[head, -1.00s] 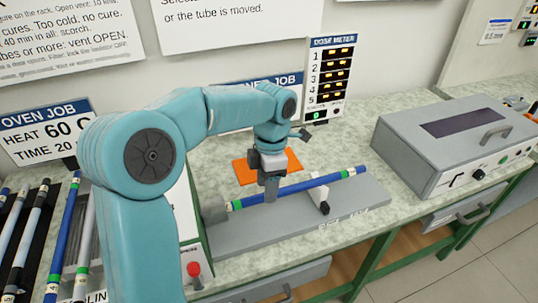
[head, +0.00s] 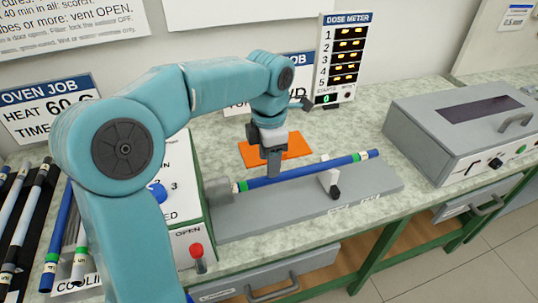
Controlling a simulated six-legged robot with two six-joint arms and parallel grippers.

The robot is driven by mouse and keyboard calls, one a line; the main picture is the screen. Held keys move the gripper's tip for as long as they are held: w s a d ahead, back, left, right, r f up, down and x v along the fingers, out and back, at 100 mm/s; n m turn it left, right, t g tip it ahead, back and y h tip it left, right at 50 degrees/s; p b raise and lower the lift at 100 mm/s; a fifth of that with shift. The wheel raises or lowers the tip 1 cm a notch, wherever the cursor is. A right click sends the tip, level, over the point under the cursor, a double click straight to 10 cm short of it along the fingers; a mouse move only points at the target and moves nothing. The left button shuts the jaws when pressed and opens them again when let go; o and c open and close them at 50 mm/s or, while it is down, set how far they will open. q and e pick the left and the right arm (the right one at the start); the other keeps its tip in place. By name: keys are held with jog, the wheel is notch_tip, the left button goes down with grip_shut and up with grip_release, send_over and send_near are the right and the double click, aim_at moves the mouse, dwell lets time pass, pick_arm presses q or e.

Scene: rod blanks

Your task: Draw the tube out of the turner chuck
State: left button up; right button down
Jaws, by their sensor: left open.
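The blue tube (head: 300,173) has green and white bands near its ends. Its left end meets the grey chuck (head: 219,191) of the turner (head: 290,210), and it slants up to the right across a small support (head: 329,179). Whether the end is still inside the chuck is hard to tell. My left gripper (head: 273,172) is open, pointing down at the tube just right of the chuck. Its fingertips overlap the tube's upper edge in the picture; I cannot tell whether they touch it. My right gripper is not in view.
An orange mat (head: 296,148) lies behind the turner. A grey box with a handle (head: 465,130) stands at right, and the dose meter (head: 342,58) at the back. A control box with a red knob (head: 197,251) is left of the turner. Several tubes (head: 28,215) lie far left.

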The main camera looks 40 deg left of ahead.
aim_at(295, 170)
pick_arm(q)
jog(key=f+b, duration=0.5)
jog(key=f, duration=0.3)
jog(key=shift+w, duration=0.2)
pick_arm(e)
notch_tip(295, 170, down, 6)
pick_arm(q)
jog(key=shift+r, duration=0.1)
jog(key=c, duration=0.7)
jog(key=shift+w, duration=0.1)
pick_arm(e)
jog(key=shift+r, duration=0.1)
